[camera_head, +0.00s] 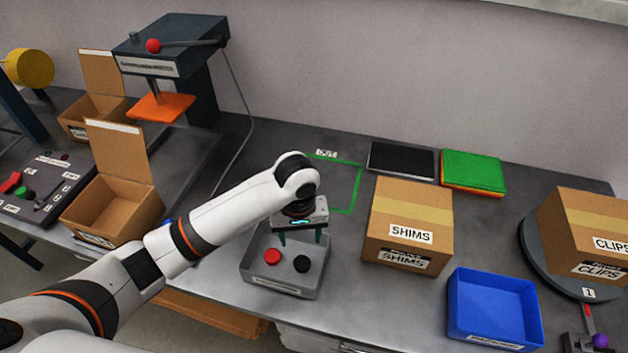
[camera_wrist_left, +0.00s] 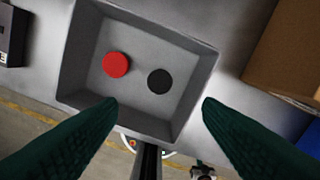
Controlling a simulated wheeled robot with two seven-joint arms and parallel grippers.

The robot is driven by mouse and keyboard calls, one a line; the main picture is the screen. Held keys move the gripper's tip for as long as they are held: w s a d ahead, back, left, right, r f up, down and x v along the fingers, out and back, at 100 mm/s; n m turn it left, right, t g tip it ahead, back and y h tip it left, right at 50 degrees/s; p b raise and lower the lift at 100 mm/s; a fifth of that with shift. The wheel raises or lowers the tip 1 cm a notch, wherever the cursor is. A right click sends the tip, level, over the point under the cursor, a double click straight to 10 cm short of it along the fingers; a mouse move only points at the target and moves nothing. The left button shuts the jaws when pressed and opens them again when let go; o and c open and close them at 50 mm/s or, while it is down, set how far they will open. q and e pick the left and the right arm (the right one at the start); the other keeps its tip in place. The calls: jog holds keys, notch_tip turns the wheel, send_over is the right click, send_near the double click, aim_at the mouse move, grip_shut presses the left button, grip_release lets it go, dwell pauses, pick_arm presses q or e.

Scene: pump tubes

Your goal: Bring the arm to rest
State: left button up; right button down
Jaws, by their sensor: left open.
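My left arm reaches in from the left in the head view. Its gripper (camera_head: 301,237) points down above a grey tray (camera_head: 284,286). The gripper is open and empty; in the left wrist view its two dark green fingers (camera_wrist_left: 160,112) stand wide apart, with the tray (camera_wrist_left: 196,113) beyond them. A red disc (camera_head: 272,256) and a black disc (camera_head: 301,264) lie in the tray, apart from each other. Both discs also show in the left wrist view, the red one (camera_wrist_left: 116,64) left of the black one (camera_wrist_left: 159,81). My right gripper is not in view.
A closed SHIMS box (camera_head: 409,219) stands right of the tray. A blue bin (camera_head: 493,309) is at the front right. A CLIPS box (camera_head: 590,236) sits on a round turntable (camera_head: 536,254). Open cardboard boxes (camera_head: 112,207) and a dark press (camera_head: 176,60) stand left. A green outline (camera_head: 358,187) lies behind.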

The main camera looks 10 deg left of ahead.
pick_arm(q)
jog(key=s+d+f+m+t+h, duration=0.1)
jog(key=s+d+m, duration=0.1)
jog(key=s, duration=0.3)
jog(key=s+d+f+m+t+h, duration=0.1)
jog(key=s+f+m+h, duration=0.1)
jog(key=s, duration=0.2)
jog(key=s+a+m+t+y, duration=0.2)
jog(key=s+a+y, duration=0.1)
jog(key=s+a, duration=0.8)
notch_tip(320, 180, down, 27)
jog(key=s+g+b, duration=0.1)
jog(key=g+b, duration=0.1)
jog(key=s+a+f+g, duration=0.1)
jog(key=s+a+f, duration=0.1)
jog(key=s+f, duration=1.4)
jog(key=shift+s+a+f+b, duration=0.35)
jog(key=shift+f+b, duration=0.1)
jog(key=shift+f, duration=0.15)
